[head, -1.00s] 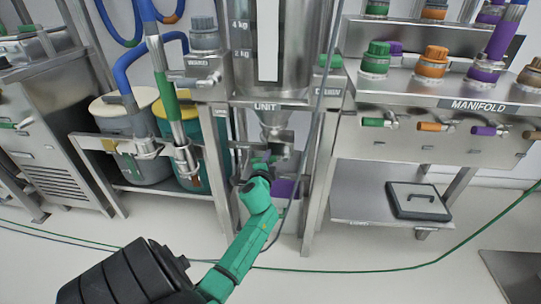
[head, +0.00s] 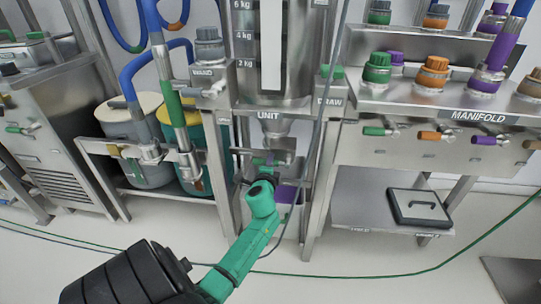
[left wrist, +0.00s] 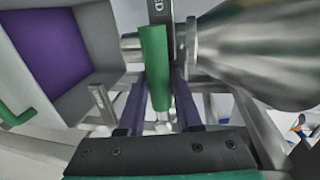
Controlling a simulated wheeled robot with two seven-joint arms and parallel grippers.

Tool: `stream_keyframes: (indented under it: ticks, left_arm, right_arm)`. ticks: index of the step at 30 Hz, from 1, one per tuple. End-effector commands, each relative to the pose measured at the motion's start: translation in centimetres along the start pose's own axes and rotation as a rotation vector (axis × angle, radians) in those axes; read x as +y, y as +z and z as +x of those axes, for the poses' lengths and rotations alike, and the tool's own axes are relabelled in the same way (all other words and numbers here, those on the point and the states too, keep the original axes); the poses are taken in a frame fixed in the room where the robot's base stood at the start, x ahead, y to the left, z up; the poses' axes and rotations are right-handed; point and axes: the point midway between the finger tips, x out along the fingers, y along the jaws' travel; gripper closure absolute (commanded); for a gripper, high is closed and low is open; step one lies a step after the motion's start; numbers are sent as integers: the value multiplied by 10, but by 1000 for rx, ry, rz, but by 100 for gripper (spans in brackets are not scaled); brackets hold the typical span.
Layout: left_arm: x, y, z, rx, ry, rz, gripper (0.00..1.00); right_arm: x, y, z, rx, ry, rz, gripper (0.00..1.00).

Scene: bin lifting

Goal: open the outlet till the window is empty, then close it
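The steel hopper marked UNIT (head: 300,90) stands in the middle of the head view, with a pale vertical window (head: 271,50) beside a kg scale. The window looks plain white. The outlet cone (head: 272,127) is below it and shows large at the right of the left wrist view (left wrist: 255,50). My left gripper (head: 264,163) is at the outlet under the cone. In the left wrist view its purple fingers (left wrist: 159,90) lie along both sides of the green outlet handle (left wrist: 154,60) and appear closed on it. My right gripper is out of view.
A grey bin with a purple inside (head: 288,194) stands under the outlet. Steel frame legs (head: 316,190) flank it. Two drums (head: 135,125) stand left, the MANIFOLD bench (head: 480,117) right.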

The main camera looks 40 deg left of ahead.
Motion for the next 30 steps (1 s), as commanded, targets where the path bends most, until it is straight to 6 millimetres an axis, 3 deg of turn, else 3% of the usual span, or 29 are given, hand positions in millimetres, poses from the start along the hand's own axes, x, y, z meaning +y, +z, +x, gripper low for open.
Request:
stream_keyframes:
  ticks: [1, 2, 14, 17, 24, 30]
  left_arm:
    - [-2, 0, 0, 0, -3, 0, 46]
    - [-2, 0, 0, 0, -3, 0, 39]
    - [0, 0, -7, 1, 2, -3, 39]
    - [-1, 0, -22, 1, 3, -4, 39]
    - [0, 0, -86, 0, 4, -5, 39]
    - [1, 0, -133, 0, 3, -3, 39]
  right_arm:
    - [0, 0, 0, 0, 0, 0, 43]
    - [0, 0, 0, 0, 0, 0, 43]
    - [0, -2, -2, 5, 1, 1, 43]
    - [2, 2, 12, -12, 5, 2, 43]
    - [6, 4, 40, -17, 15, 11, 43]
    - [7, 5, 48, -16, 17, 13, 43]
